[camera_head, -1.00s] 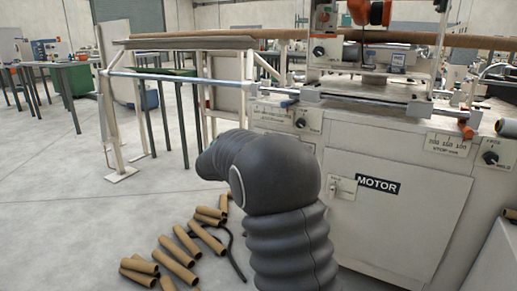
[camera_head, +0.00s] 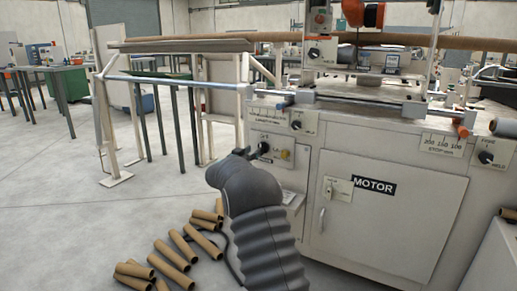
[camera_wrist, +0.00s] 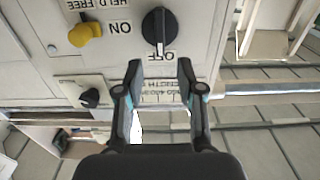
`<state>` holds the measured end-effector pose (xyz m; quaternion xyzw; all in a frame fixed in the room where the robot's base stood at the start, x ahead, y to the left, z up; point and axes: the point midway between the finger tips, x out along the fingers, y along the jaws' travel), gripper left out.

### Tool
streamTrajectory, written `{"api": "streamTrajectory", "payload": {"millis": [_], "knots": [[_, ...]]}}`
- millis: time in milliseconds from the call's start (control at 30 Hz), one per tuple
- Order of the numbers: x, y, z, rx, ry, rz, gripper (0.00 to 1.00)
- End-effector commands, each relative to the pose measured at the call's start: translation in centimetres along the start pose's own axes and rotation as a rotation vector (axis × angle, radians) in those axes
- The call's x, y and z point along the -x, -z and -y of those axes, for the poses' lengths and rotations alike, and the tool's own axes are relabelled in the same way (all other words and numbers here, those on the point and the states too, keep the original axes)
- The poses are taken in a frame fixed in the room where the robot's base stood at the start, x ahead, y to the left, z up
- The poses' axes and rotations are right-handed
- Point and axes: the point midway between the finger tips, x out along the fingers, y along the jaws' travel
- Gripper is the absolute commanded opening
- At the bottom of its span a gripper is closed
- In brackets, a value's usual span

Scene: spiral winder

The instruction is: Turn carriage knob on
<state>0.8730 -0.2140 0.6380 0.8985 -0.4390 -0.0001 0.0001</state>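A large black knob (camera_wrist: 159,30) with a white line sits on the machine's panel, upside down in the wrist view. Its line points at the OFF label (camera_wrist: 160,57); the ON label (camera_wrist: 118,27) is to its left. The knob also shows in the head view (camera_head: 263,148). No carriage label is readable. My gripper (camera_wrist: 159,72) is open and empty, its two fingertips spread either side of the knob's centre line, short of the knob in the picture. In the head view my gripper (camera_head: 247,153) is small and partly hidden by my arm, close to the panel.
Cardboard tubes (camera_head: 170,255) lie on the floor. The motor door (camera_head: 380,205) is shut.

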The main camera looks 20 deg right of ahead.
Motion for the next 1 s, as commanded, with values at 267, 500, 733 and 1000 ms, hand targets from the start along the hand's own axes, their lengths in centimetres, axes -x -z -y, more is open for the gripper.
{"api": "streamTrajectory", "payload": {"millis": [267,500,733,1000], "knots": [[-4.3,-0.1,0.0,0.0,-0.001,0.0,0.38],[-5.6,0.0,0.0,0.0,0.001,0.001,0.38],[-5.7,0.0,0.0,0.0,0.001,0.0,0.38],[-5.7,0.0,0.0,0.0,0.001,0.0,0.0]]}}
